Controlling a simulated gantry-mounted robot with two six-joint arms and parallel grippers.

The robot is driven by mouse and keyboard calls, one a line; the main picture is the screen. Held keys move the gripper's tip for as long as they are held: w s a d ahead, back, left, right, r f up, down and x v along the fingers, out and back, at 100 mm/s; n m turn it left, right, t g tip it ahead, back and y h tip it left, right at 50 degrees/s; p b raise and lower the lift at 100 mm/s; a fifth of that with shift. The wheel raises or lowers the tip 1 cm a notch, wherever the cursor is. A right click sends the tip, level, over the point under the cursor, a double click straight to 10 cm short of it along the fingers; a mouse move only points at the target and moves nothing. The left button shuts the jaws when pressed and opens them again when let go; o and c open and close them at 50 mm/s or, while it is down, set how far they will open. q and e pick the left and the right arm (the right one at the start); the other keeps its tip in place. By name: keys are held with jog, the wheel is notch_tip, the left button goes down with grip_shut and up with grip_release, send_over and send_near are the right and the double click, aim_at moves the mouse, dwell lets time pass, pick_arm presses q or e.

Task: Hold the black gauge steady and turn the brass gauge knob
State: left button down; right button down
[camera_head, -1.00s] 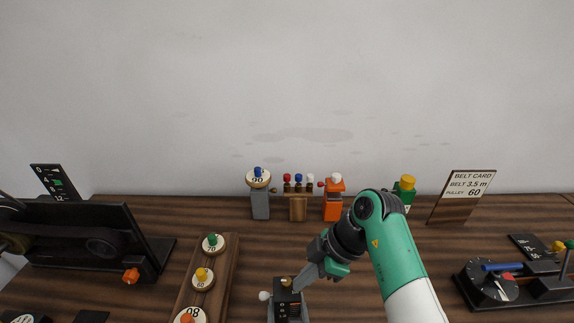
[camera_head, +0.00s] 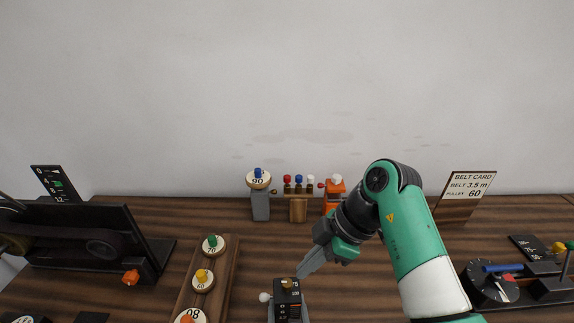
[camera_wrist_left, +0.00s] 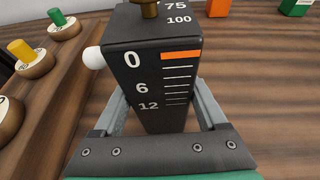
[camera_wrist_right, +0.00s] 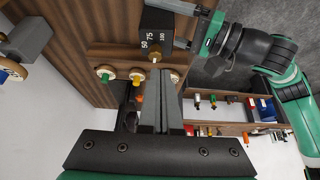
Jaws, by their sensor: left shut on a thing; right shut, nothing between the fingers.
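The black gauge (camera_head: 287,304) stands upright at the front middle of the bench, with a white ball on its left side. It fills the left wrist view (camera_wrist_left: 160,90), where its front scale of 0, 6 and 12 has an orange bar near 0. The brass knob (camera_head: 287,284) is on its top, and the knob also shows in the right wrist view (camera_wrist_right: 155,57). My left gripper (camera_wrist_left: 160,103) is shut on the gauge, a finger on each side. My right gripper (camera_head: 299,274) is shut and empty, its tips close to the knob; contact cannot be told.
A wooden rack (camera_head: 224,275) with several numbered pulleys is left of the gauge. A black belt machine (camera_head: 85,240) stands farther left. A grey post (camera_head: 260,204) and an orange block (camera_head: 334,200) stand behind. A dial unit (camera_head: 492,285) is at the right.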

jog(key=shift+r, duration=0.15)
jog(key=shift+s+f, duration=0.1)
jog(key=shift+f, duration=2.95)
jog(key=shift+w+a, duration=0.25)
jog(key=shift+a, duration=0.15)
jog(key=shift+s+d, duration=0.1)
jog(key=shift+d, duration=0.2)
notch_tip(320, 180, up, 6)
send_over(292, 289)
jog(key=d, duration=0.3)
jog(key=shift+s+a, duration=0.2)
jog(key=shift+r, duration=0.1)
